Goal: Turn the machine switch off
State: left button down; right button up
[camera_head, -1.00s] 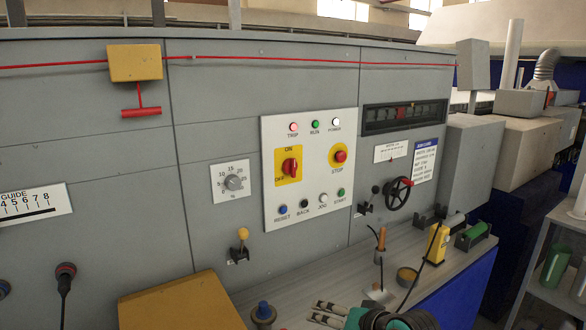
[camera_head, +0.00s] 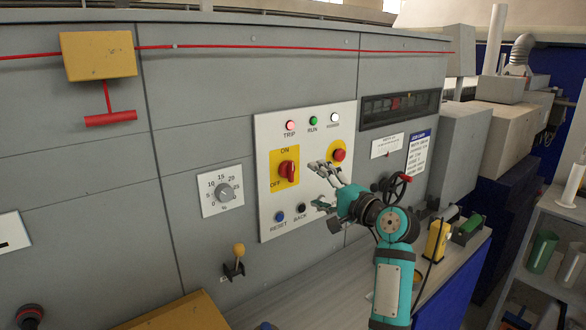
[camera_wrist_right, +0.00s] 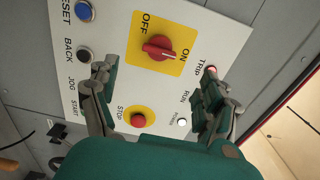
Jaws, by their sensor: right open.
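The red rotary machine switch (camera_head: 288,171) sits on a yellow plate marked ON and OFF, on a white control panel (camera_head: 268,222). Its handle looks roughly upright in the head view, with its top toward ON. In the right wrist view the red switch (camera_wrist_right: 158,48) lies ahead, its handle lengthwise toward ON. My right gripper (camera_head: 317,186) is open and empty, to the right of the switch and apart from it. In the right wrist view its spread fingers (camera_wrist_right: 153,84) stand either side below the switch. My left gripper is not in view.
A red STOP button (camera_head: 339,155) lies close to my right gripper. RESET (camera_head: 279,216) and BACK (camera_head: 301,208) buttons are below the switch. A dial (camera_head: 223,192), a yellow-knobbed lever (camera_head: 238,250) and a handwheel (camera_head: 391,190) flank the panel. Space before the switch is clear.

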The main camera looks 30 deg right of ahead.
aim_at(293, 173)
jog(key=w, duration=0.2)
jog(key=w+p, duration=0.1)
jog(key=w, duration=0.2)
jog(key=w+p, duration=0.1)
jog(key=w, duration=0.1)
jog(key=shift+w+a+r, duration=0.1)
jog(key=shift+w+a, duration=0.1)
jog(key=shift+a, duration=0.1)
jog(key=shift+w, duration=1.25)
jog(key=shift+w+a+f, duration=0.1)
jog(key=shift+w+f, duration=0.05)
jog(key=shift+f, duration=0.05)
jog(key=shift+c, duration=1.3)
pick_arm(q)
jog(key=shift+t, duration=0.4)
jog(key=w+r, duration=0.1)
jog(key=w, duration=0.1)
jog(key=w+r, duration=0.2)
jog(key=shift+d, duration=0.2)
pick_arm(e)
jog(key=c, duration=0.9)
